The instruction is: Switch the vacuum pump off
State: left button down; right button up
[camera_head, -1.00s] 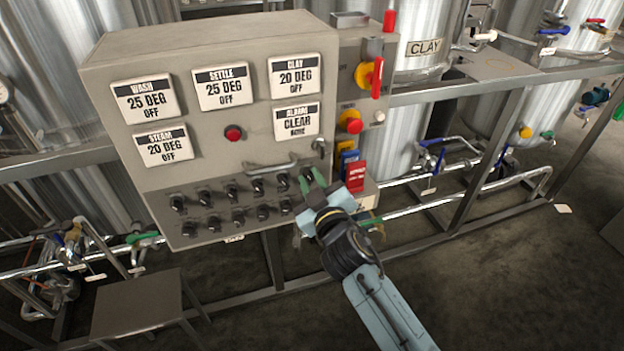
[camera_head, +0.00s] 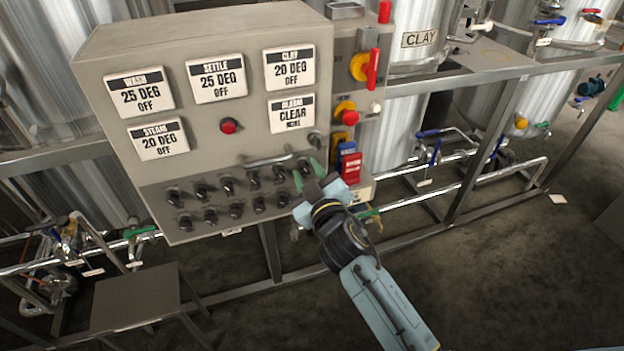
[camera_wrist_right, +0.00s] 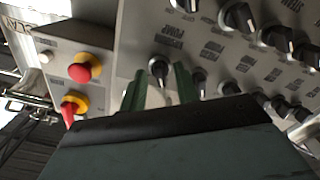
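The control panel (camera_head: 200,110) carries two rows of black rotary knobs on its lower part. My right gripper (camera_head: 307,171) is at the right end of the upper row. In the right wrist view a black knob (camera_wrist_right: 158,68) with a pale pointer stands between the two green fingers of my right gripper (camera_wrist_right: 161,80). The fingers are apart, one on each side of the knob, with a narrow gap visible. The small upside-down label by this knob appears to include "PUMP". In the head view the fingers partly hide this knob. My left gripper is in neither view.
Right of the knobs is a side box with a red emergency button (camera_head: 345,116), a red-and-yellow rotary switch (camera_head: 363,68) and a red padlock-like tag (camera_head: 351,167). A handle bar (camera_head: 270,160) sits above the knobs. A small stool (camera_head: 135,297) stands at lower left.

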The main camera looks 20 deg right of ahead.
jog(key=s, duration=1.3)
jog(key=shift+s+d, duration=0.15)
jog(key=shift+d, duration=0.1)
jog(key=s+f+g, duration=0.3)
jog(key=f, duration=0.8)
jog(key=s+f+m+g, duration=0.1)
jog(key=s+f+g, duration=0.25)
jog(key=f, duration=0.85)
jog(key=s+f+g, duration=0.2)
jog(key=s+f, duration=0.2)
jog(key=f, duration=0.7)
jog(key=s+d+f+m+g, duration=0.1)
jog(key=s+d+f+g, duration=0.1)
jog(key=s+f, duration=0.3)
jog(key=s+d+f+m+g, duration=0.1)
jog(key=s+d+f+g, duration=0.2)
jog(key=s, duration=0.9)
jog(key=s+d+f+m+g, duration=0.1)
jog(key=s+d+f+g, duration=0.2)
jog(key=s+f, duration=0.6)
jog(key=shift+s+d+h, duration=0.15)
jog(key=shift+d+h, duration=0.15)
jog(key=shift+d, duration=0.25)
jog(key=shift+g, duration=0.25)
